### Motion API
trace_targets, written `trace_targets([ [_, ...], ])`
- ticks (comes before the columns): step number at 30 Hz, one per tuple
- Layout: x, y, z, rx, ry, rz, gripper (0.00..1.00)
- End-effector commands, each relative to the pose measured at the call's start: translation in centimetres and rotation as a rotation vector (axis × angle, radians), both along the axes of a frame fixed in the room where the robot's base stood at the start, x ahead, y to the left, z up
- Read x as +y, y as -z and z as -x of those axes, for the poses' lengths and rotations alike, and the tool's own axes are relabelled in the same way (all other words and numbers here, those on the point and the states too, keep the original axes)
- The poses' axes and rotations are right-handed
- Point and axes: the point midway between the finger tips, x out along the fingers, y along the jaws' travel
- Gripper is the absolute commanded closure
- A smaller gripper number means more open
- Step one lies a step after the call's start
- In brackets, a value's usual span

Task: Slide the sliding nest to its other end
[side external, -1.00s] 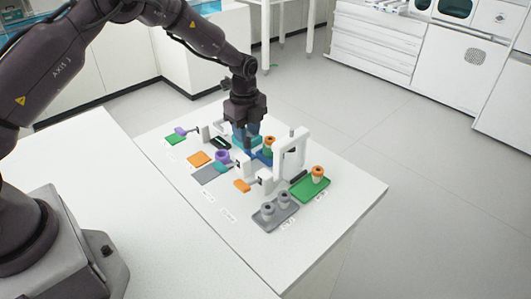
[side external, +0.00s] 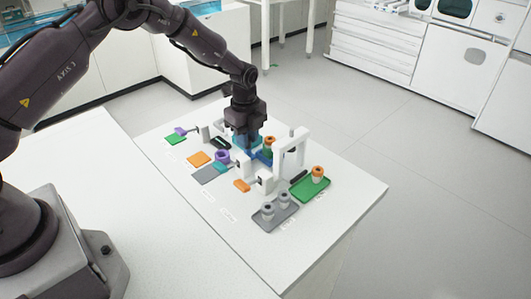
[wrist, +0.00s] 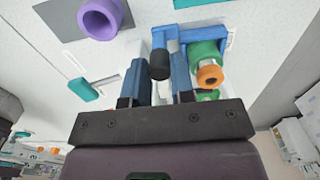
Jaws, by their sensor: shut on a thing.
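The blue sliding nest (wrist: 200,38) carries a green and orange tube (wrist: 208,70) and has a dark-capped handle (wrist: 160,64). My gripper (wrist: 160,70) has its blue fingers on either side of this handle and is shut on it; the exact contact is hard to see. In the side external view, my gripper (side external: 246,141) points down at the nest (side external: 262,156). The orange-topped tube (side external: 269,144) stands just right of the fingers. The track under the nest is mostly hidden.
A white arch (side external: 292,150) stands close to the right of the nest. A purple ring (side external: 222,156) and coloured plates are to the left.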

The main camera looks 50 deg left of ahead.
Motion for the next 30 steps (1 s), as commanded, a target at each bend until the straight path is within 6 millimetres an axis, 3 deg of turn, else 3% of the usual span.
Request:
trace_targets([
  [30,-6.1,-0.1,-0.1,-0.002,0.002,0.0,0.94],
])
